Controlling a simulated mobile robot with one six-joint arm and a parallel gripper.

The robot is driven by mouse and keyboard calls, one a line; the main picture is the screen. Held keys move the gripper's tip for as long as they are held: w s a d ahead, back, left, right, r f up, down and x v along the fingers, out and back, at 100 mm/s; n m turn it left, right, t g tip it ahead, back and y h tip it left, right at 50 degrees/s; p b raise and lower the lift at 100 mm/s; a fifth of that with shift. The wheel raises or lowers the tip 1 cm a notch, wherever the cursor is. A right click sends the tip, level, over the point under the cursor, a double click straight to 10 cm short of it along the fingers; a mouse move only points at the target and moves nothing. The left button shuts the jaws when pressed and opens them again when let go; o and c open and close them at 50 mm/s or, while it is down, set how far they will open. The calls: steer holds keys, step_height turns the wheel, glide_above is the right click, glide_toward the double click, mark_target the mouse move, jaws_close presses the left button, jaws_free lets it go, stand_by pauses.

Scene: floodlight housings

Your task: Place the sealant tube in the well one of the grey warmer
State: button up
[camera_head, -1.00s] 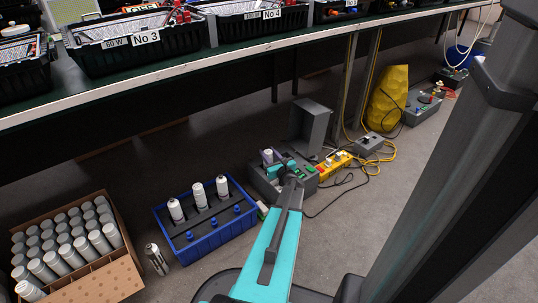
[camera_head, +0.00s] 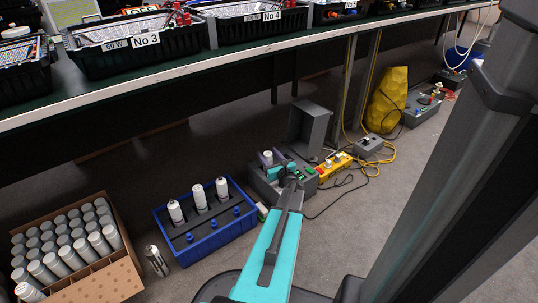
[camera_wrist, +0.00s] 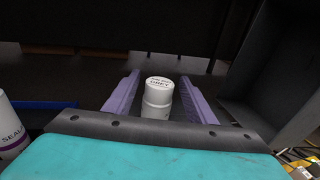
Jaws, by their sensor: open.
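The white sealant tube (camera_head: 267,154) stands upright at the grey warmer (camera_head: 262,183), with its top showing. In the wrist view the tube (camera_wrist: 158,98) has dark lettering on its round top and stands between my two purple fingers, with a gap on each side. My gripper (camera_head: 269,159) is open around it. The tube's lower part is hidden by my gripper, so I cannot see which well it is in or how deep it sits. The warmer's lid (camera_head: 311,121) stands open behind, and green buttons show on its right side.
A blue crate (camera_head: 205,246) with several white tubes stands left of the warmer. A cardboard box (camera_head: 112,280) of grey-capped tubes and a lone canister (camera_head: 156,260) are further left. A yellow power strip (camera_head: 335,166) and cables lie right. The bench edge (camera_head: 190,74) runs above.

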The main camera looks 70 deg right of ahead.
steer(key=p+v, duration=0.3)
steer(key=v, duration=0.8)
steer(key=shift+s+a+p, duration=0.2)
steer(key=shift+a+p, duration=0.05)
steer(key=shift+p, duration=0.15)
steer(key=shift+w, duration=0.1)
